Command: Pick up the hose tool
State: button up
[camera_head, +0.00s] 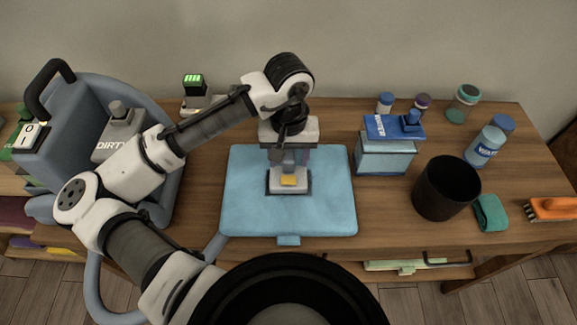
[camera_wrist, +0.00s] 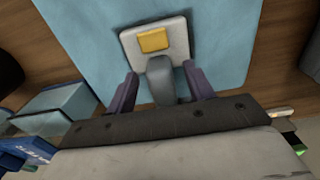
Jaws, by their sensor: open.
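The tool (camera_head: 275,183) that appears to be the hose tool lies on the light blue mat (camera_head: 335,205). It has a pale square head with a yellow block on top. In the wrist view, the pale head (camera_wrist: 128,46) and a grey neck (camera_wrist: 160,72) behind it are visible. My gripper (camera_head: 288,158) is above the mat at the tool. In the wrist view, its purple fingers (camera_wrist: 161,88) are apart, one on each side of the grey neck, with gaps visible. The neck's rear end is hidden under my gripper.
A grey-blue machine (camera_head: 65,110) with a tank marked DIRTY and a hose (camera_head: 93,285) stands left. Right of the mat are a blue-topped box (camera_head: 385,160), a black cup (camera_head: 445,190), a green cloth (camera_head: 491,213), an orange brush (camera_head: 553,208) and several bottles. The table front edge is close.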

aim_at(288, 156)
grip_shut()
dwell(0.3)
notch_tip(288, 156, up, 20)
dwell(0.6)
